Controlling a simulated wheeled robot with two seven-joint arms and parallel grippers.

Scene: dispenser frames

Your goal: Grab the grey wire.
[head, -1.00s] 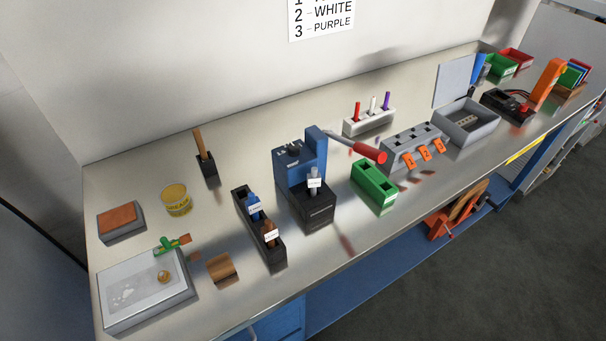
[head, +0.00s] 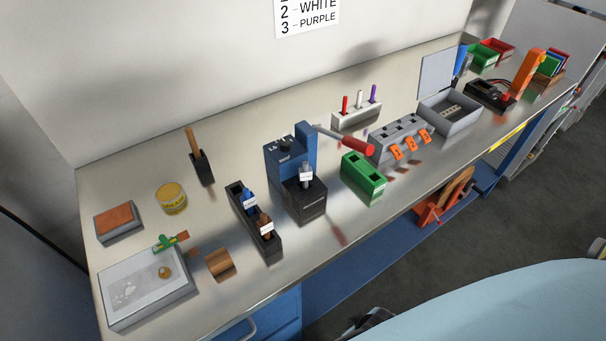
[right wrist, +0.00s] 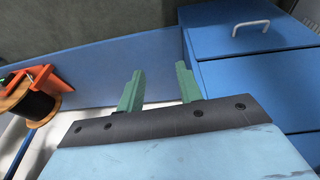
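A grey piece with a white label (head: 306,174), which looks like the grey wire, stands upright in the black front part of a blue device (head: 283,162) mid-bench. Its lower end is hidden. My right gripper (right wrist: 160,78) shows in the right wrist view with its two green fingers apart and nothing between them. It is low in front of the bench, well apart from the grey piece. Its light blue arm enters the head view at the lower right. My left gripper is not in view.
A black holder (head: 271,247) with labelled blue and brown pieces stands left of the device, a green block (head: 362,177) right of it. A red-handled tool (head: 350,143) lies behind. An orange clamp with a spool (right wrist: 33,103) and blue drawers (right wrist: 245,45) are near my right gripper.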

